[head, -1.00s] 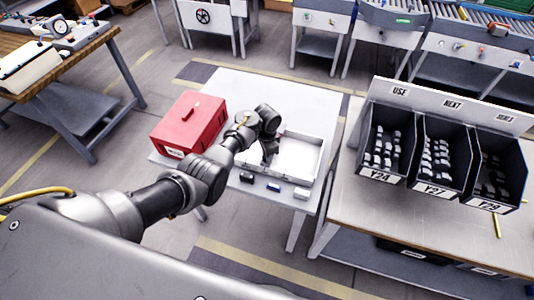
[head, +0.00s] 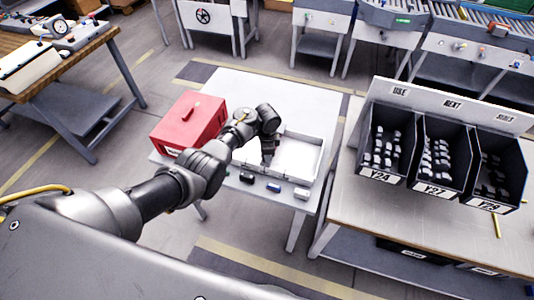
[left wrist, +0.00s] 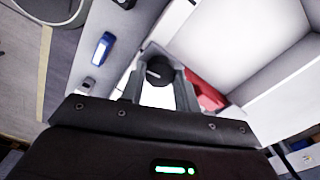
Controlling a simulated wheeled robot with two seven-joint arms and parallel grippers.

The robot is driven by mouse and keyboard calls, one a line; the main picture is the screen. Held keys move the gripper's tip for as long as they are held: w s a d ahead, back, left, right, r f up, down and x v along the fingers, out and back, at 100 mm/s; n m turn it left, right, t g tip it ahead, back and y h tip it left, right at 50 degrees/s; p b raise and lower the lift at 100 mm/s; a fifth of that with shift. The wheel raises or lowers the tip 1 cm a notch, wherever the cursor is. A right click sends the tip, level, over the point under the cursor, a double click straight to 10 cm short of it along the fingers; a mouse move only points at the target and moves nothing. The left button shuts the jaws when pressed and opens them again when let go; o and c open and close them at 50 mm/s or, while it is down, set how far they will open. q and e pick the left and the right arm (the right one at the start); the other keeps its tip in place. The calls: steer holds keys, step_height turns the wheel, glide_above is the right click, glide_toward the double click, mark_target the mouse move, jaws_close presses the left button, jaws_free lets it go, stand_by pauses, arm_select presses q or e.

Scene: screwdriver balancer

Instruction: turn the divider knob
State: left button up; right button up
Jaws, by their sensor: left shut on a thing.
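The divider knob (left wrist: 158,70) is a round black knob, seen between my fingers in the left wrist view. My left gripper (left wrist: 159,88) is shut on it, one finger on each side. In the head view my left gripper (head: 267,159) points down at the left part of a white open box (head: 318,160) on the white table. There the knob is hidden by the gripper and cannot be made out. The box's pale inner walls (left wrist: 262,62) fill the upper right of the left wrist view. My right gripper is not in view.
A red toolbox (head: 187,125) stands left of the white box. Several small pieces, one a blue one (head: 301,193), lie along the table's front edge. On the right bench stand black bins (head: 438,150) with small parts. Floor is clear between the two tables.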

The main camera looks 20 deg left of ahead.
arm_select(q)
steer(key=shift+w+r, duration=0.1)
steer(key=o, duration=1)
steer(key=shift+c, duration=0.2)
step_height(320, 180, up, 11)
